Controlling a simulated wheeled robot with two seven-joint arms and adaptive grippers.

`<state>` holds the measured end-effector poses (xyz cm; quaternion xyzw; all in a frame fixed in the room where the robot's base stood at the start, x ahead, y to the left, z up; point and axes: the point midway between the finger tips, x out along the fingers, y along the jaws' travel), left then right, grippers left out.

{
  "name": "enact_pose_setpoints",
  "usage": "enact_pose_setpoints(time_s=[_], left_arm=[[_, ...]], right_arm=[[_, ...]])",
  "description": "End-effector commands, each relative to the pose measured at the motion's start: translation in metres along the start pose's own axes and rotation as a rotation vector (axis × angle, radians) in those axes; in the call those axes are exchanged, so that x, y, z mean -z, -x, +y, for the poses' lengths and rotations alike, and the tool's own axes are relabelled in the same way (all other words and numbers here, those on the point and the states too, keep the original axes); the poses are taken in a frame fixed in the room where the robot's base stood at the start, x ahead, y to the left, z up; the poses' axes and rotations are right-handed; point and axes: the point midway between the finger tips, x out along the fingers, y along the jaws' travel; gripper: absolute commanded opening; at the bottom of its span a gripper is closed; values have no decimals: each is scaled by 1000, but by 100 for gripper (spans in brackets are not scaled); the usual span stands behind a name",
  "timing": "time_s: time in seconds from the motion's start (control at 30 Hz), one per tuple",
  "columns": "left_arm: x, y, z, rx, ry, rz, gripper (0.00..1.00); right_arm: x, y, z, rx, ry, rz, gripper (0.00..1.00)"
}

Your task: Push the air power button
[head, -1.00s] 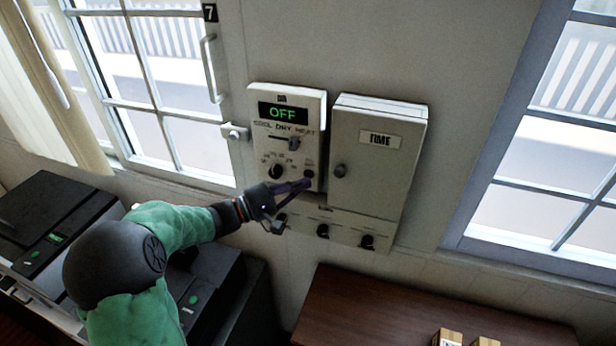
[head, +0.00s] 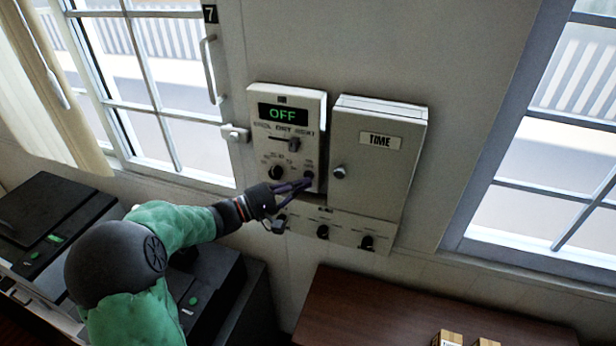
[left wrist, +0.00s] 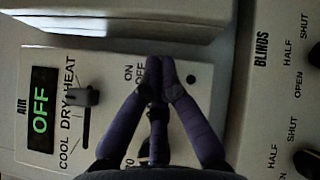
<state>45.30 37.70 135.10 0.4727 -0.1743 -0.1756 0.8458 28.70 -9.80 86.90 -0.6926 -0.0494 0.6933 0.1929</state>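The air panel (head: 261,152) is a pale box on the wall with a green OFF display (head: 283,113), a slider (head: 294,144) and a dark round knob (head: 276,172). The dark power button (head: 309,176) sits low on its right side. My left gripper (head: 305,184) reaches in from the left, its fingertips at or very near the button; contact cannot be told. In the left wrist view the tips (left wrist: 161,68) meet with nothing between them, beside the ON/OFF lettering (left wrist: 135,73). A small dark round spot (left wrist: 190,78) shows just right of them. My right gripper is not in view.
A pale cabinet (head: 376,165) marked TIME juts out right of the panel. The blinds panel (head: 343,229) with several dark knobs is below. Windows (head: 545,130) flank the wall. A brown table (head: 390,312) with wooden blocks stands at lower right.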

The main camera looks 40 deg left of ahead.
Motion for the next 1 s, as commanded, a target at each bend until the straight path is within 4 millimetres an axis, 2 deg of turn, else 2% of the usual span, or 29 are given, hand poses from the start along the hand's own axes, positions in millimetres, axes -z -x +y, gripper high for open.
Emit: enact_pose_setpoints(time_s=[1.0], left_arm=[[6, -6, 3, 0, 0, 0, 0]], right_arm=[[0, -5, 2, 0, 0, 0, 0]])
